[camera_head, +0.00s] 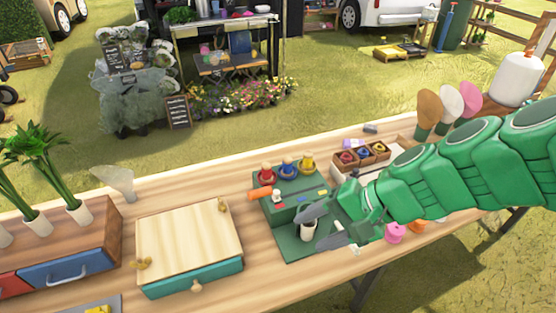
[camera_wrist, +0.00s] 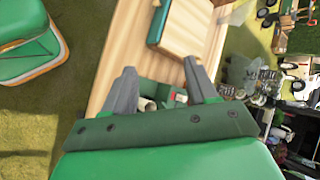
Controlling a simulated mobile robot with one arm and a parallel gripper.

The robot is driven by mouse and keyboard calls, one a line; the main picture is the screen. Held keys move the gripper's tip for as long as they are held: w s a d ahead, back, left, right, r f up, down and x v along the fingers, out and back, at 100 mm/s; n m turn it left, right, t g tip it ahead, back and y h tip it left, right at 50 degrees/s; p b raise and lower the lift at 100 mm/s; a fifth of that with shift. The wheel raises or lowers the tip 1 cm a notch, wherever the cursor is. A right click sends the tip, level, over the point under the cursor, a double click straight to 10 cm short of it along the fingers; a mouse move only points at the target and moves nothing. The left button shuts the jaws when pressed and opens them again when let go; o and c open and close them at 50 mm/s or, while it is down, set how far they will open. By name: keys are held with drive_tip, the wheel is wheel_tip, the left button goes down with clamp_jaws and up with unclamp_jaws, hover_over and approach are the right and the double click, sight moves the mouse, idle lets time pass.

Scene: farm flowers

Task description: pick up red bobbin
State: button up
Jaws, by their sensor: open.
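Another red roll (camera_head: 346,157) lies in a small wooden compartment box (camera_head: 362,154); I cannot tell which red one is the bobbin. My gripper (camera_head: 312,228) is open over the front of the stand, nearer the camera than the row. A white cylinder (camera_head: 308,231) shows between its fingers.
A wooden box with a teal drawer (camera_head: 190,245) stands left of the stand. An orange-handled tool (camera_head: 260,194) lies at the stand's left edge. A pink spool (camera_head: 395,232) is below my arm.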

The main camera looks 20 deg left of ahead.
drive_tip(key=w+a+r+m+t+y, duration=0.1)
drive_tip(key=w+a+m+t+y, duration=0.2)
drive_tip(key=w+a+m+y, duration=0.75)
drive_tip(key=w+a+f+m+t+h, duration=0.2)
drive_tip(key=w+a+f+m+h, duration=0.25)
drive_tip(key=w+f, duration=0.4)
drive_tip(key=m+t+h, duration=0.1)
drive_tip(key=m, duration=0.4)
approach(271, 179)
drive_tip(key=a+r, duration=0.2)
drive_tip(key=r, duration=0.1)
drive_tip(key=shift+a+r, duration=0.1)
drive_tip(key=shift+r, duration=0.05)
drive_tip(key=shift+a+f+m+h, duration=0.15)
drive_tip(key=shift+f+m+h, duration=0.15)
drive_tip(key=shift+f, duration=0.05)
drive_tip(key=shift+x, duration=3.75)
drive_tip(key=shift+w+r, duration=0.1)
drive_tip(key=shift+w, duration=0.1)
drive_tip(key=shift+c, duration=0.5)
clamp_jaws()
